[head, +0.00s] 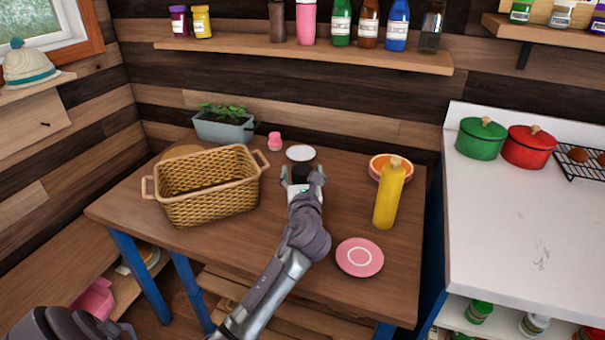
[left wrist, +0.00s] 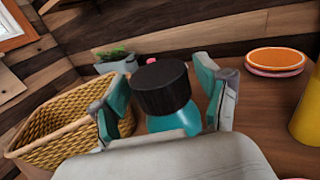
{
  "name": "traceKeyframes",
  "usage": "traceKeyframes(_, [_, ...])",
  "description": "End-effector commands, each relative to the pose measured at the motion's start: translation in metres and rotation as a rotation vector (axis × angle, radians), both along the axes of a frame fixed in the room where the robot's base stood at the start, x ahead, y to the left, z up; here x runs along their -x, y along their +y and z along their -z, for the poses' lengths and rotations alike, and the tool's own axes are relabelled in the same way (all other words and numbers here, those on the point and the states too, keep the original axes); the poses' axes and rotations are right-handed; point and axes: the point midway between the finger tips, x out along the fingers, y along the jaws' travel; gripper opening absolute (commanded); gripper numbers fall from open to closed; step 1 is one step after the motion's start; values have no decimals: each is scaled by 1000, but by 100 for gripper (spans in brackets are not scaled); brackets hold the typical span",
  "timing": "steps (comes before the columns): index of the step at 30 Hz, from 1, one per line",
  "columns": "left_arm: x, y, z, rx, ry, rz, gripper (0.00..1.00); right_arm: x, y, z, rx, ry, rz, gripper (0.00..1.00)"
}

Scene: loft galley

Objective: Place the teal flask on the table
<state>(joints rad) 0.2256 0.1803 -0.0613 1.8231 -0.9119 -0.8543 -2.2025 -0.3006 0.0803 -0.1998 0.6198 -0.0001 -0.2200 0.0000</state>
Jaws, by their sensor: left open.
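The teal flask (left wrist: 174,121) has a black cap and is between the two fingers of my left gripper (left wrist: 166,95) in the left wrist view. In the head view mostly its black cap (head: 301,172) shows, and my gripper hides the body. The flask looks upright on the wooden table (head: 335,210), though its base is hidden. My left gripper (head: 302,180) is open, with a finger on each side of the flask and gaps beside the cap. My right gripper is not in view.
A wicker basket (head: 210,200) stands left of the gripper. A white plate (head: 300,153) and pink jar (head: 275,141) are behind it. Bare table lies between gripper and bottle.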

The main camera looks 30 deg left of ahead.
Motion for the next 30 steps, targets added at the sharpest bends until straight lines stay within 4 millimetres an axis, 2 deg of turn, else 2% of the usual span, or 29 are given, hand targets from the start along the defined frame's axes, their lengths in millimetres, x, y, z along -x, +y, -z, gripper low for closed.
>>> traceKeyframes(4, [1, -1, -2, 1, -1, 1, 75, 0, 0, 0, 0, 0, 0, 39])
traceKeyframes(8, [14, -11, -1, 1, 1, 3, 75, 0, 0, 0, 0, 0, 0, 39])
traceKeyframes(15, [56, -41, -1, 3, 0, 2, 75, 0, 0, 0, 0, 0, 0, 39])
traceKeyframes(21, [84, -62, -1, 1, 0, 2, 75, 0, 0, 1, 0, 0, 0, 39])
traceKeyframes(30, [97, -71, -2, 1, -1, 0, 75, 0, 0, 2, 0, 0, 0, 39])
